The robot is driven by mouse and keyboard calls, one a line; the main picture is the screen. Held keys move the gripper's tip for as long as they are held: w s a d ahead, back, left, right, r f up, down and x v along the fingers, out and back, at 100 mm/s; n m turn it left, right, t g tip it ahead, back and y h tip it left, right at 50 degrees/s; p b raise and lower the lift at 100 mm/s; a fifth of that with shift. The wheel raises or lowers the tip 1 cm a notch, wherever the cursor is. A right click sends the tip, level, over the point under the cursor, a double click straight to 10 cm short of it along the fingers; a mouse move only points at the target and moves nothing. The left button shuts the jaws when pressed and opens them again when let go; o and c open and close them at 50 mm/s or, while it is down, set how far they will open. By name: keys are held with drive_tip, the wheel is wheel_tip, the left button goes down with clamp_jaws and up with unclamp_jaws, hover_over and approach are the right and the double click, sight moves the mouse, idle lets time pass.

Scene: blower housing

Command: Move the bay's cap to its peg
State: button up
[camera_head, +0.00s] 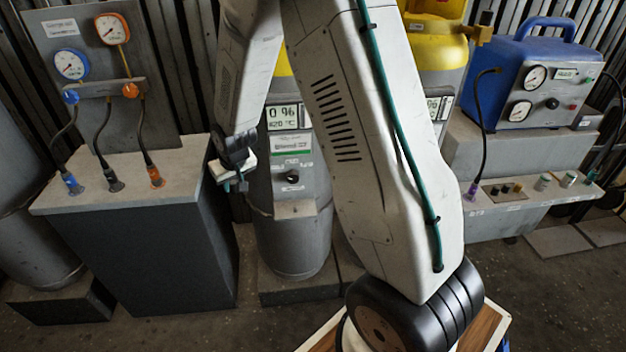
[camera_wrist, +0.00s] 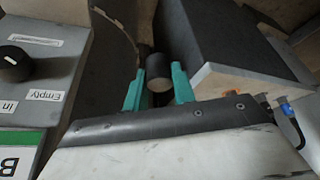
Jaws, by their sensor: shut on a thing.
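My gripper (camera_head: 234,182) is in front of the grey tank, above the floor, in the head view. The cap is too small to make out in the head view. I cannot tell which of these is the peg.
A grey tank (camera_head: 290,235) with a yellow top, display and black knob (camera_wrist: 14,64) stands beside my gripper. The left bench (camera_head: 130,180) holds hoses and two gauges. A blue gauge box (camera_head: 530,75) sits above the right bench (camera_head: 540,205). My arm hides the middle.

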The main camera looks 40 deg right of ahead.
drive_tip(key=s+d+f+m, duration=0.1)
drive_tip(key=s+d, duration=0.2)
drive_tip(key=d, duration=0.1)
drive_tip(key=s+d+f+m, duration=0.1)
drive_tip(key=s+d, duration=0.2)
drive_tip(key=d, duration=0.2)
drive_tip(key=s+d+f+m+h, duration=0.1)
drive_tip(key=s+d, duration=0.2)
drive_tip(key=d, duration=0.1)
drive_tip(key=shift+s+d+f, duration=0.1)
drive_tip(key=shift+s+d, duration=0.05)
drive_tip(key=shift+d, duration=0.25)
drive_tip(key=shift+d+f, duration=0.1)
drive_tip(key=shift+f, duration=2.1)
drive_tip(key=shift+s+f, duration=0.1)
drive_tip(key=shift+f, duration=1.4)
drive_tip(key=o, duration=1)
drive_tip(key=shift+o, duration=0.2)
drive_tip(key=shift+r, duration=0.1)
